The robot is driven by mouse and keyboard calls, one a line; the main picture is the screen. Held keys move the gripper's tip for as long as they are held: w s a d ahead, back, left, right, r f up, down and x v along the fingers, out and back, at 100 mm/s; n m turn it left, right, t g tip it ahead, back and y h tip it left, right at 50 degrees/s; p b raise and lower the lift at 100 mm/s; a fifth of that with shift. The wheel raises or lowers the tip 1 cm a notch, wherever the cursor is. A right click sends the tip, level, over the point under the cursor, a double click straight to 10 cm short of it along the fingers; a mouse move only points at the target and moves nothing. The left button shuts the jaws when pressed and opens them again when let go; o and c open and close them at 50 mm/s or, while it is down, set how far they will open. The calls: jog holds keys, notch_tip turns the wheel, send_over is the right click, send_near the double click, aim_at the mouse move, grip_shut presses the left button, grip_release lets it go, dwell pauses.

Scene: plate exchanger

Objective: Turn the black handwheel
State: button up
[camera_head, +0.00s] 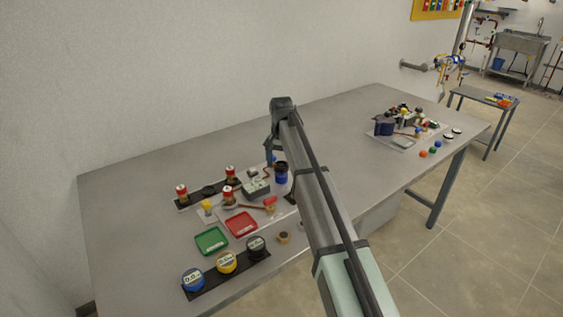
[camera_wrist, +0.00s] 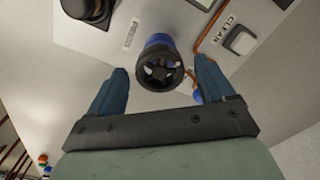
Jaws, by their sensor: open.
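The black handwheel (camera_wrist: 160,71) sits on a blue body in the upper middle of the wrist view, with spokes and openings in its face. My gripper (camera_wrist: 161,76) is open, with one blue finger to the left of the handwheel and one to the right. There is a gap on each side, and I see no contact. In the head view the handwheel (camera_head: 281,168) shows as a dark top on a blue cylinder, just left of my arm. My gripper's fingers (camera_head: 271,153) are small there and partly hidden.
A white switch (camera_wrist: 239,41) marked CLEAR and a copper pipe lie right of the handwheel. Red (camera_head: 241,224) and green (camera_head: 211,240) trays and several round gauges stand nearer the table's front. The left of the table (camera_head: 120,215) is clear.

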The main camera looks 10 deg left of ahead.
aim_at(282, 164)
notch_tip(282, 164, up, 14)
dwell(0.6)
jog(key=shift+f, duration=0.1)
